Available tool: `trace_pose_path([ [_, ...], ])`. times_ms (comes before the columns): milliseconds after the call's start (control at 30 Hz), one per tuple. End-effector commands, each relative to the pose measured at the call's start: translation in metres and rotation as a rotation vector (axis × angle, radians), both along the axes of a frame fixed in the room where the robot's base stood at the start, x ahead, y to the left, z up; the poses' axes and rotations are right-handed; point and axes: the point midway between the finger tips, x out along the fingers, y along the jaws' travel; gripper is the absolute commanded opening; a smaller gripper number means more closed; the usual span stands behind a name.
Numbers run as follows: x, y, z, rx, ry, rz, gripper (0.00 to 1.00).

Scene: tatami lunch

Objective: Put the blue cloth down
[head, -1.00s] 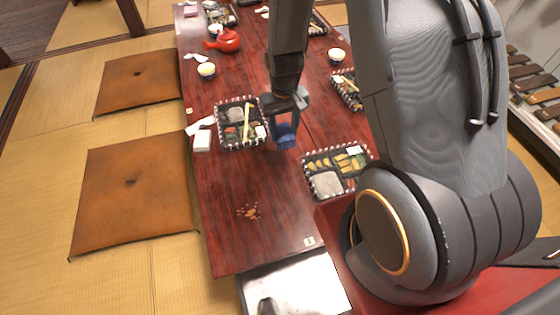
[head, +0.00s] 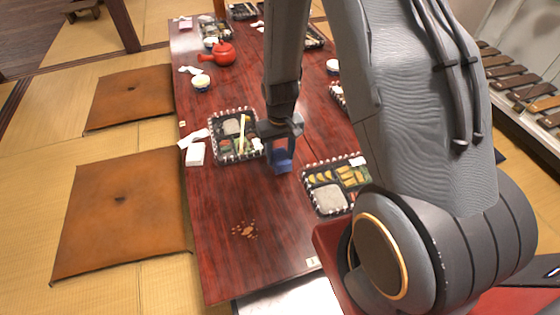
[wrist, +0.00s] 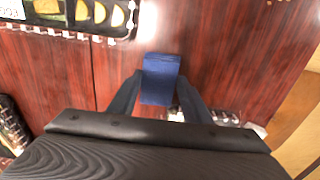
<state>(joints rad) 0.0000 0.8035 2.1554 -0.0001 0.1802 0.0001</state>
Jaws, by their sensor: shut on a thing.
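The blue cloth (head: 281,163) is a small folded piece held between the fingers of my gripper (head: 280,146) in the head view. In the wrist view the blue cloth (wrist: 160,80) sits between the two dark fingertips of my gripper (wrist: 158,97), which is shut on it. Red-brown wooden table surface (head: 220,200) lies beneath the cloth. I cannot tell whether the cloth touches the table.
A bento tray (head: 238,157) stands left of the gripper and another bento tray (head: 312,194) to its right. Brown crumbs (head: 245,230) lie on the table toward the front.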

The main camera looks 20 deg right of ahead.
Motion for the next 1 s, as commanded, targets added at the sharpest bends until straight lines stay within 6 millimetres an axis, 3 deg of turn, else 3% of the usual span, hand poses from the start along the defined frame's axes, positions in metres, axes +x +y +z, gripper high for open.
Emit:
trace_pose_path([
  [200,0.000,0.000,-0.029,0.000,0.002,0.000,0.24],
  [567,0.000,0.000,-0.031,0.000,0.002,0.000,0.24],
  [600,0.000,0.000,-0.031,0.000,0.001,0.000,0.49],
  [700,0.000,0.000,-0.030,0.000,0.001,0.000,0.63],
  [1000,0.000,0.000,-0.029,0.000,0.001,0.000,0.63],
])
